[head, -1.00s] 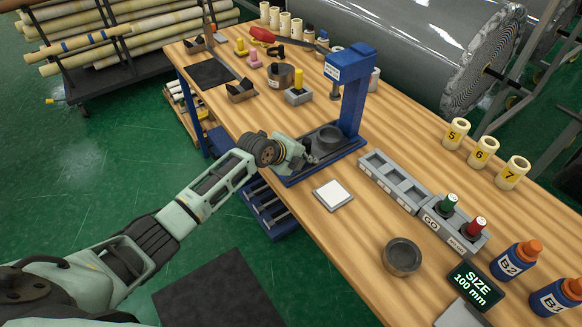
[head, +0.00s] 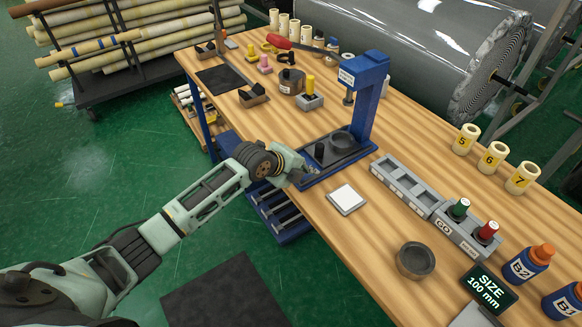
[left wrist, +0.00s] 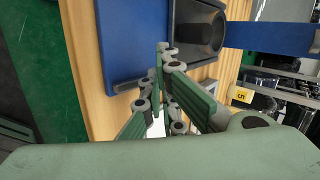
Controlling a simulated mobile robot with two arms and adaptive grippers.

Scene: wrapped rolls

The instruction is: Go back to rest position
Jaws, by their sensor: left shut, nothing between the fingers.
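My left gripper (head: 296,170) is at the near edge of the workbench, beside the base of the blue press (head: 352,100). It is shut and empty. In the left wrist view its closed fingers (left wrist: 163,55) lie over the press's blue base plate (left wrist: 133,45). My right gripper is not in view.
The wooden bench (head: 300,215) holds a white pad (head: 346,199), a grey slotted rack (head: 405,185), a loose dark ring (head: 415,261), a size display (head: 488,289) and blue bottles (head: 526,262). A roll rack (head: 140,50) stands back left.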

